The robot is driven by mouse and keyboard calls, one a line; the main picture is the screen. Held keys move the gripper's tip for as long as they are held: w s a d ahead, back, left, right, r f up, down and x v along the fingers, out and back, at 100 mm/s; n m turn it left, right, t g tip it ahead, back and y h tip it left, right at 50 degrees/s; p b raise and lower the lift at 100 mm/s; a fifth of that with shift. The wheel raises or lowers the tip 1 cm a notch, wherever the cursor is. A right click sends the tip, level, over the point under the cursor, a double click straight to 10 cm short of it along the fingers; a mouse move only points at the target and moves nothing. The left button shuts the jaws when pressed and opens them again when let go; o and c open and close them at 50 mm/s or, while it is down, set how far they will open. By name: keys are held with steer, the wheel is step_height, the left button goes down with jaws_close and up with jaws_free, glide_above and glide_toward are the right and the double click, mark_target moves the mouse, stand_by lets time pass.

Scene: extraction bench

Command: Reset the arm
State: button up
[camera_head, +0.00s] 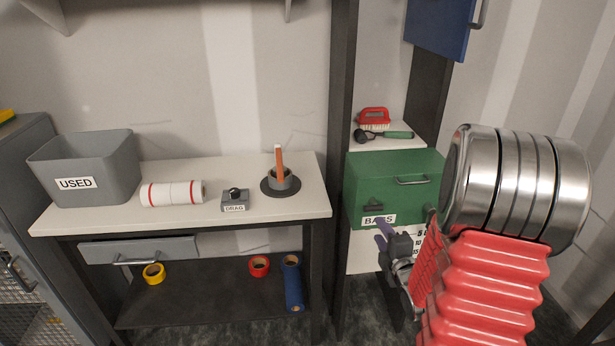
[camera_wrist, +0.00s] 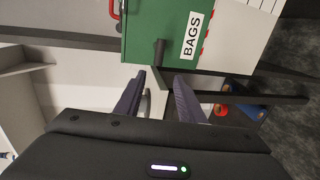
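My gripper (camera_head: 384,234) is in front of the green BAGS box, at the lower right of the head view, with my red-sleeved arm beside it. In the wrist view my gripper (camera_wrist: 158,76) shows two purple fingers set apart with nothing held between them. The green BAGS box (camera_wrist: 168,18) lies beyond the fingertips, with a dark knob or lever on it between them in the picture. I cannot tell whether a finger touches it. In the head view the box (camera_head: 365,180) looks closed. My arm hides its right side.
A white bench (camera_head: 110,222) at left holds a grey USED bin (camera_head: 105,160), a white roll with red bands (camera_head: 172,194), a DRAG block (camera_head: 235,205) and a round holder (camera_head: 283,181). A dark post (camera_head: 341,130) stands beside the box. A blue cabinet (camera_head: 438,28) hangs above.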

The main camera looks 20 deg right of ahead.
steer(key=s+f+m+g, duration=0.9)
steer(key=s+m, duration=0.1)
steer(key=m, duration=0.2)
steer(key=s+a+r+m+y, duration=0.1)
steer(key=s+a+r, duration=0.2)
steer(key=a+r, duration=0.4)
steer(key=s+a+r+m+y, duration=0.1)
steer(key=s+a+r, duration=0.3)
steer(key=a+r, duration=0.3)
steer(key=s+a+r+m+y, duration=0.1)
steer(key=s+a+r+y, duration=0.1)
steer(key=a+r, duration=0.6)
steer(key=s+a, duration=0.1)
steer(key=a, duration=0.6)
steer(key=shift+s+a+g, duration=0.15)
steer(key=shift+s+g, duration=0.15)
steer(key=shift+s, duration=0.1)
stand_by(0.3)
